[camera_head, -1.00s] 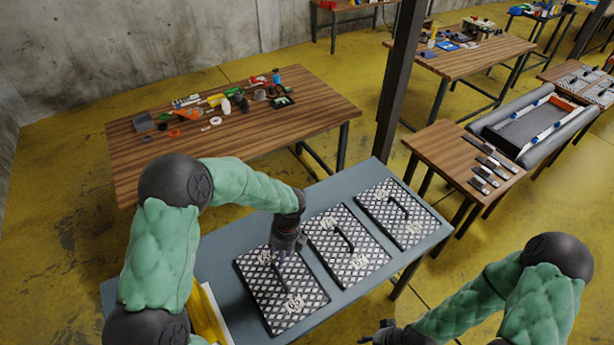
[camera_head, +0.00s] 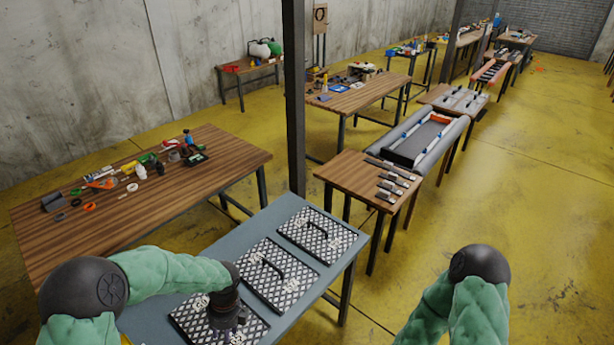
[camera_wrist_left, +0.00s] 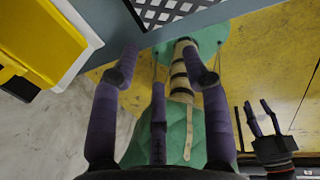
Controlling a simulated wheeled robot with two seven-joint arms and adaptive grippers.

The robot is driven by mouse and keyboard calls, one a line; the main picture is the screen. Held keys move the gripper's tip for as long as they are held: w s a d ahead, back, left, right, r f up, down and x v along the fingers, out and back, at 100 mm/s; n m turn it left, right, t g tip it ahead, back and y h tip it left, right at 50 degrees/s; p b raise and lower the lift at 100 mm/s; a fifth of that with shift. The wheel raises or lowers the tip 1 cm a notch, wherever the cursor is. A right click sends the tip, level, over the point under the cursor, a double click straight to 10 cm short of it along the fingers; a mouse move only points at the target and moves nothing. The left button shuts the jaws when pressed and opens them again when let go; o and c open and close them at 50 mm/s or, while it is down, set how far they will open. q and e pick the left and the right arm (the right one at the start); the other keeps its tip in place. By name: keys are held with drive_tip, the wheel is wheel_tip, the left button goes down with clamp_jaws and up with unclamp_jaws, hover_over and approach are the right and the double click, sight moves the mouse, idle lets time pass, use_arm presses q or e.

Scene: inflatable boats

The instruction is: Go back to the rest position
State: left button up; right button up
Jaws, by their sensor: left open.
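My left gripper (camera_head: 232,318) hangs over the nearest patterned metal plate (camera_head: 190,322) on the grey-blue table in the head view. In the left wrist view its three purple fingers (camera_wrist_left: 160,75) are spread, with nothing between them. Whether it touches the plate is unclear. My right arm (camera_head: 465,305) is bent at the lower right of the head view, its gripper out of that frame. My right gripper (camera_wrist_left: 258,115) shows small and dark at the right of the left wrist view; its opening is hard to judge.
Two more patterned plates with black handles (camera_head: 268,275) (camera_head: 318,235) lie on the grey-blue table (camera_head: 345,262). A wooden table (camera_head: 130,215) with small parts stands to the left. A dark post (camera_head: 294,100) rises behind. Yellow floor (camera_head: 500,200) is open at right.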

use_arm(q)
drive_tip(key=s+d+f+n+h+b, duration=0.1)
drive_tip(key=s+d+f+n+b, duration=0.1)
drive_tip(key=s+d+f+n, duration=0.2)
drive_tip(key=s+d+f+n+t+h+b, duration=0.1)
drive_tip(key=s+d+f+n, duration=0.3)
drive_tip(key=f+n, duration=0.6)
drive_tip(key=s+d+f+n+t+h+b, duration=0.1)
drive_tip(key=s+d+f+n+h+b, duration=0.2)
drive_tip(key=n, duration=1.1)
drive_tip(key=shift+s+d+f+b, duration=0.75)
drive_tip(key=shift+s+f, duration=0.75)
drive_tip(key=shift+f, duration=1)
use_arm(e)
wheel_tip(320, 180, down, 7)
drive_tip(key=shift+s, duration=0.15)
use_arm(q)
drive_tip(key=shift+d, duration=0.15)
use_arm(e)
drive_tip(key=shift+d+f, duration=0.1)
